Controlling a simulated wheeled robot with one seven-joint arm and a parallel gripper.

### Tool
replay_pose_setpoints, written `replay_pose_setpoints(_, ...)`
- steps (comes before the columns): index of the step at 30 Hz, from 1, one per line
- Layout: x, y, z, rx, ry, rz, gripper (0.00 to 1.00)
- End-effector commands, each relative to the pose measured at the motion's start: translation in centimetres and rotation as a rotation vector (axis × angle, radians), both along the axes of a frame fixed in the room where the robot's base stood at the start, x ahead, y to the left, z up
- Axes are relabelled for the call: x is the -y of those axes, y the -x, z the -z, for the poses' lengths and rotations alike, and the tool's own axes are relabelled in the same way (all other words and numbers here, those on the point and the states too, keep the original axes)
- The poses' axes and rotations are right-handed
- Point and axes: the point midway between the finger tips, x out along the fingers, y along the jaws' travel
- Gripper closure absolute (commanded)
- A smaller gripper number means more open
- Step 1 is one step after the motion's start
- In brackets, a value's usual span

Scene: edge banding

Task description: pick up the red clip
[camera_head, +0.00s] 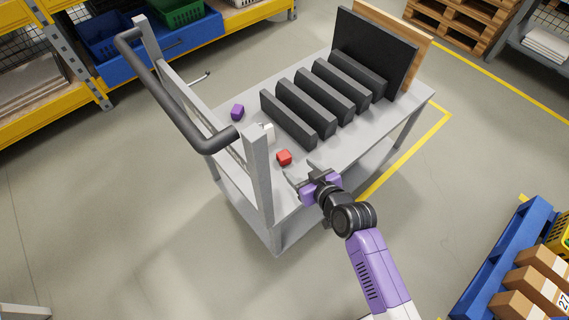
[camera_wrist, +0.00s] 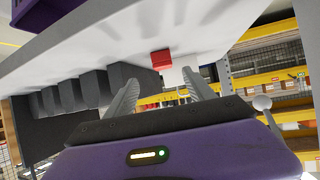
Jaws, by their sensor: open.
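The red clip (camera_head: 284,158) is a small red block on the grey cart top, near the cart's handle end. In the wrist view the red clip (camera_wrist: 162,60) shows beyond my fingers, roughly midway between them. My gripper (camera_head: 301,172) is open and empty, with its fingertips close to the clip but apart from it. Both fingers of my gripper (camera_wrist: 160,90) also show in the wrist view, spread wide.
A purple block (camera_head: 237,112) lies on the cart top (camera_head: 330,150) farther back. Several dark upright dividers (camera_head: 325,100) fill the right part, with a black panel (camera_head: 372,52) and a wooden board at the end. The dark cart handle (camera_head: 165,85) rises at the left.

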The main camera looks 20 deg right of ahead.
Motion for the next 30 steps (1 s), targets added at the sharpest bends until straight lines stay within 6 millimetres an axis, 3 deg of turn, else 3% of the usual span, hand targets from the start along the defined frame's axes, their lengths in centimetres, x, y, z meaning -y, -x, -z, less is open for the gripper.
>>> replay_pose_setpoints(3, 0.1, -1.9, 0.6, -0.004, -0.002, -0.012, 0.37)
replay_pose_setpoints(21, -1.2, -7.9, 3.4, -0.006, -0.003, -0.019, 0.37)
replay_pose_setpoints(30, -1.4, -9.2, 4.1, -0.006, -0.002, -0.018, 0.37)
